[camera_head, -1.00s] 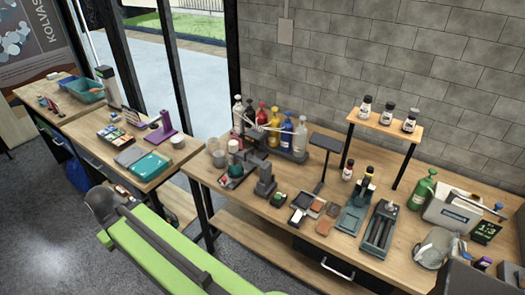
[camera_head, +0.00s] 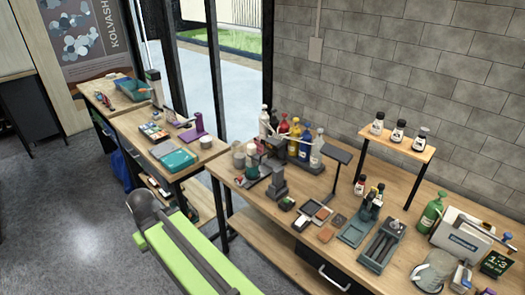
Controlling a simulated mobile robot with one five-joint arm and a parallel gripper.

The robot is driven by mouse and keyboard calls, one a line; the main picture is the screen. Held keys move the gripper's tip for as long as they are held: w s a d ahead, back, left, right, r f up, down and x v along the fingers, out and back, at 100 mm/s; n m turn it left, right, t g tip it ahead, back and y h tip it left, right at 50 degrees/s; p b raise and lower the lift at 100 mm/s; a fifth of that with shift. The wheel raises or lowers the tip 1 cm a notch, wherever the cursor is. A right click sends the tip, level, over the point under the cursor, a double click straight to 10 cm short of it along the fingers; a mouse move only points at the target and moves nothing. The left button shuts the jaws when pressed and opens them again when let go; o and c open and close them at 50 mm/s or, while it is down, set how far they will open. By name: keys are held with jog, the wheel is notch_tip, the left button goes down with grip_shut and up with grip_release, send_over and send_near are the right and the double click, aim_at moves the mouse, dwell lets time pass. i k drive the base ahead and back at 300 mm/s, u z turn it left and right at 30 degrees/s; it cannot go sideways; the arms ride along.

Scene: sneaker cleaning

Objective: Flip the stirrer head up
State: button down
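What looks like the stirrer is a small dark grey stand (camera_head: 278,186) near the left end of the long wooden bench. Its likely head (camera_head: 271,147) reaches left from the top of the stand. At this size I cannot tell whether the head is tilted up or level. A cup with teal and red parts (camera_head: 252,172) stands just left of the stand. A green and grey part of my own body, likely my arm (camera_head: 190,250), crosses the bottom left, apart from the bench. My gripper is not in view.
Several coloured bottles (camera_head: 297,140) stand in a rack behind the stirrer. A dark flat-topped post (camera_head: 332,165), small trays (camera_head: 382,245) and a raised shelf (camera_head: 398,143) lie to the right. A lower side bench (camera_head: 135,122) stands left, with grey floor (camera_head: 70,200) in front.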

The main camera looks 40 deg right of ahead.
aim_at(278, 172)
jog(key=u, duration=0.1)
jog(key=i, duration=0.95)
jog(key=z, duration=0.05)
